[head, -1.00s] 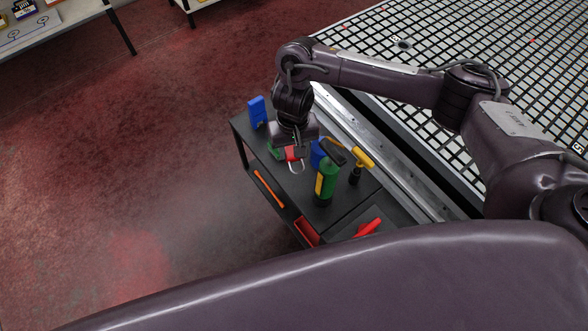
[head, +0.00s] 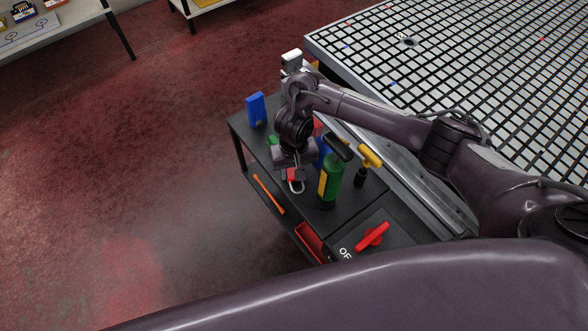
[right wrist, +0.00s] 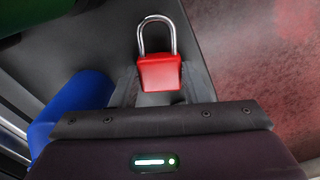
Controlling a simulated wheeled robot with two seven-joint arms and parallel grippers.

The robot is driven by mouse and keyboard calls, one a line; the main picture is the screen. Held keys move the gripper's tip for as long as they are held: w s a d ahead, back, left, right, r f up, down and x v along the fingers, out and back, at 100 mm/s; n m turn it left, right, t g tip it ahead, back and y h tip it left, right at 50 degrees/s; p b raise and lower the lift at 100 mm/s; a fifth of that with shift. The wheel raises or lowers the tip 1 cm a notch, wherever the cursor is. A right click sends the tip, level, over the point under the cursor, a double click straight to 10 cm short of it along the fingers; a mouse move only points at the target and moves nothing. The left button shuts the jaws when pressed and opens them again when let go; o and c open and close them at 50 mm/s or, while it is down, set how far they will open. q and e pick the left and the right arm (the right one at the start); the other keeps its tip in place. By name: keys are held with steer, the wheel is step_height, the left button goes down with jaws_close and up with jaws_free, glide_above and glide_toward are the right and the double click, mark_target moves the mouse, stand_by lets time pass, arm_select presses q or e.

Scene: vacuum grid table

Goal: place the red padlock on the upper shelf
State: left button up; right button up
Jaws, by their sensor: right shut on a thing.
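The red padlock (head: 292,176) with its silver shackle (head: 298,188) is between the fingers of my right gripper (head: 293,172). In the right wrist view the red body (right wrist: 160,73) sits between the fingertips, shackle pointing away from the palm. The gripper is shut on it. In the head view the padlock appears near the left long edge of the black cart's upper shelf (head: 350,203). I cannot tell how high it is or whether it touches anything. My left gripper is not in view.
On the upper shelf stand a blue item (head: 256,109), a green-and-yellow item (head: 329,180), a yellow-handled tool (head: 369,157) and a red switch handle (head: 373,236). Below show an orange rod (head: 268,195) and a red bin (head: 309,241). A grid table (head: 450,75) adjoins.

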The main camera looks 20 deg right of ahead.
steer(key=shift+f, duration=0.1)
steer(key=o, duration=1.1)
steer(key=shift+c, duration=0.2)
step_height(320, 180, up, 12)
steer(key=p, duration=0.7)
